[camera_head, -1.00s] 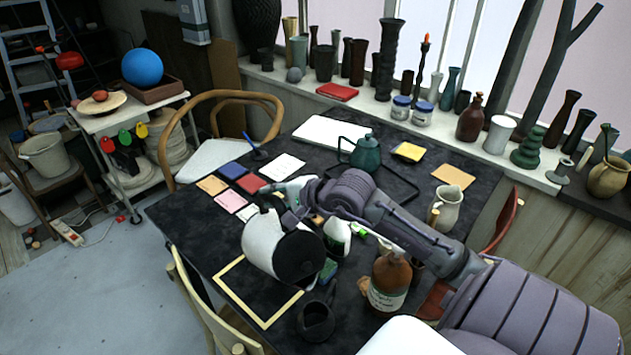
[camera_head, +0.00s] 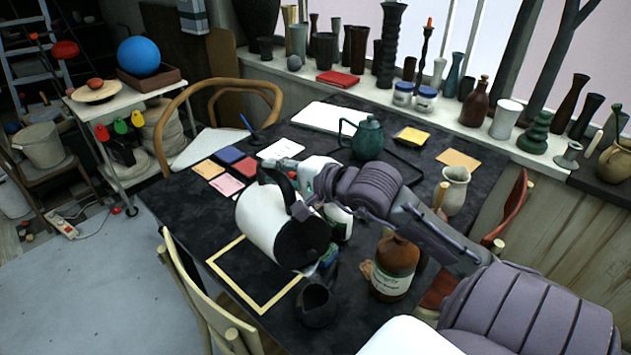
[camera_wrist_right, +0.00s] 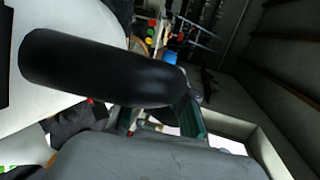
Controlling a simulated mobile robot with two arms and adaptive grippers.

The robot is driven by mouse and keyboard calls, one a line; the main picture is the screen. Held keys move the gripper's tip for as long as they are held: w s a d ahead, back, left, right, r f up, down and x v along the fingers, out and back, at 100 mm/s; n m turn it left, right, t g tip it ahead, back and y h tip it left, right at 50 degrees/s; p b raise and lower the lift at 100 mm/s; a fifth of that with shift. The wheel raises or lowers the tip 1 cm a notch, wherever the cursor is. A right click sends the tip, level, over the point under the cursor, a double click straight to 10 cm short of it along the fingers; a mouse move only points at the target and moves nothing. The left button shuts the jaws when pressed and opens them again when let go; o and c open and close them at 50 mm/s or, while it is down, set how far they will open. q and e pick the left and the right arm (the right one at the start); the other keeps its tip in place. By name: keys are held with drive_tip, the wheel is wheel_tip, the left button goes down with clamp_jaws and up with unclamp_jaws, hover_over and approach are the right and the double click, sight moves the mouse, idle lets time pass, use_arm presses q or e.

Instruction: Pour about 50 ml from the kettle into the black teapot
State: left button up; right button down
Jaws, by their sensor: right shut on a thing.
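The white kettle (camera_head: 268,222) with a black end (camera_head: 303,246) is in the head view, held tilted above the table with its black end toward the lower right. My right gripper (camera_head: 287,172) is shut on its black handle, which fills much of the right wrist view (camera_wrist_right: 100,68). The black teapot (camera_head: 316,304) stands on the table below and slightly right of the kettle's black end. A small pale patch shows between them; I cannot tell whether it is liquid. The kettle's spout is not clear. My left gripper is not in view.
A brown bottle (camera_head: 394,268) stands close right of the black teapot. A yellow-edged frame (camera_head: 232,277) lies to the left. A teal teapot (camera_head: 368,138) and a cream jug (camera_head: 454,190) stand farther back. Coloured cards lie on the table's left side.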

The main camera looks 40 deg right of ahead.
sight(283, 174)
drive_tip(key=shift+n+t, duration=0.3)
drive_tip(key=shift+t, duration=0.6)
drive_tip(key=shift+s+a+r+b, duration=0.15)
drive_tip(key=shift+s+r+b, duration=0.15)
drive_tip(key=shift+s+b, duration=0.35)
drive_tip(key=shift+s+a+r+b, duration=0.1)
drive_tip(key=shift+s+r+b, duration=0.35)
drive_tip(key=shift+b, duration=0.3)
drive_tip(key=shift+s+a+r+b, duration=0.15)
drive_tip(key=shift+s+r+b, duration=0.05)
drive_tip(key=shift+s+b, duration=0.5)
drive_tip(key=shift+r, duration=0.15)
drive_tip(key=shift+w, duration=0.35)
drive_tip(key=shift+s+r, duration=0.1)
drive_tip(key=shift+s, duration=0.05)
idle(0.7)
